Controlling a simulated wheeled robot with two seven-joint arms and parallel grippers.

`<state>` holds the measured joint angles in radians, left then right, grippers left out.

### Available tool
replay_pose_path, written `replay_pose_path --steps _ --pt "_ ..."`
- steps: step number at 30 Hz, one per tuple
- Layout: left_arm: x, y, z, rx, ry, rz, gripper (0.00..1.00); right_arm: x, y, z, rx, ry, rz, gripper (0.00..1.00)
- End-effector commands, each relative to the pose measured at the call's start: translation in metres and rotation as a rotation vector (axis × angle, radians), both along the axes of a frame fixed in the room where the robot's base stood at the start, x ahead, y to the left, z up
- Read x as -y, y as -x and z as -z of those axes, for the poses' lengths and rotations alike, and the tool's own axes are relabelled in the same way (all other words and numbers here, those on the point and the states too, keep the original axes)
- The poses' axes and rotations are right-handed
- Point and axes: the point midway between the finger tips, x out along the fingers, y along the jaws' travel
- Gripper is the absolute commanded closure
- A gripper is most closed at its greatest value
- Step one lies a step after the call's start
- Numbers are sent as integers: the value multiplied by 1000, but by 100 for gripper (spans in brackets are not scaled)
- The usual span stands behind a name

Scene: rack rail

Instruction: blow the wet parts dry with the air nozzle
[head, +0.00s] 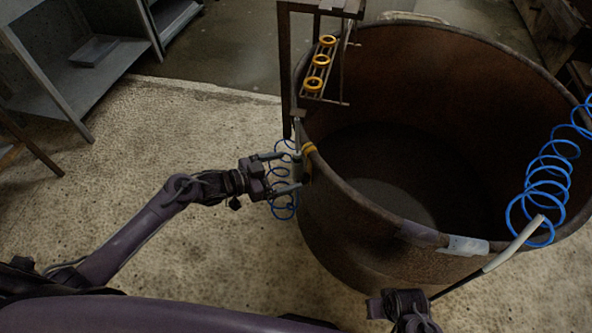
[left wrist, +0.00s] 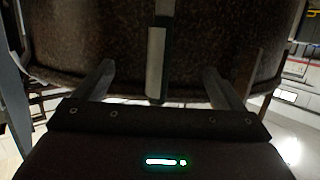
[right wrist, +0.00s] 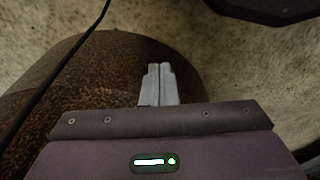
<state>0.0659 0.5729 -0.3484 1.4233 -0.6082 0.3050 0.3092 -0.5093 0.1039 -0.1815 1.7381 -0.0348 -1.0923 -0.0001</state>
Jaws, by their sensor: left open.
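Several yellow-orange rings, with one ring (head: 317,60) in the middle, sit in a row on a slatted rack (head: 333,90) at the tank's far left rim. A slim upright grey tool (head: 297,125), apparently the air nozzle, hangs at the tank's left rim by a blue coiled hose (head: 284,213). My left gripper (head: 282,172) is open beside it. In the left wrist view a pale, dark-edged bar (left wrist: 156,62) stands between the spread fingers, apart from both. My right gripper (right wrist: 158,84) is shut with nothing visible in it; in the head view it is low at the right.
A large rusty round tank (head: 345,225) fills the right side. A pale wand (head: 514,244) leans over its front right rim near another blue coiled hose (head: 540,190). Grey shelving (head: 75,75) stands at far left. The concrete floor (head: 170,140) at left is clear.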

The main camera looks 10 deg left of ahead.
Motion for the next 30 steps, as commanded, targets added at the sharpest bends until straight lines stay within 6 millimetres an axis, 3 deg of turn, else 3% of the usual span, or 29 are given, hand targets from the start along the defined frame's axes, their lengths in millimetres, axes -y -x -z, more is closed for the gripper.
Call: replay_pose_path --steps 9,15,26,30 --pt "22 -18 8 1 2 0 9 -6 -2 -43 -12 -2 -19 100" --pt "29 -23 10 0 0 0 9 -8 -1 -60 -16 -1 -25 100" --pt "31 -25 10 0 0 0 9 -8 0 -65 -20 -1 -27 100" --pt "31 -25 10 0 0 0 24 -8 0 -65 -20 -1 -27 100"
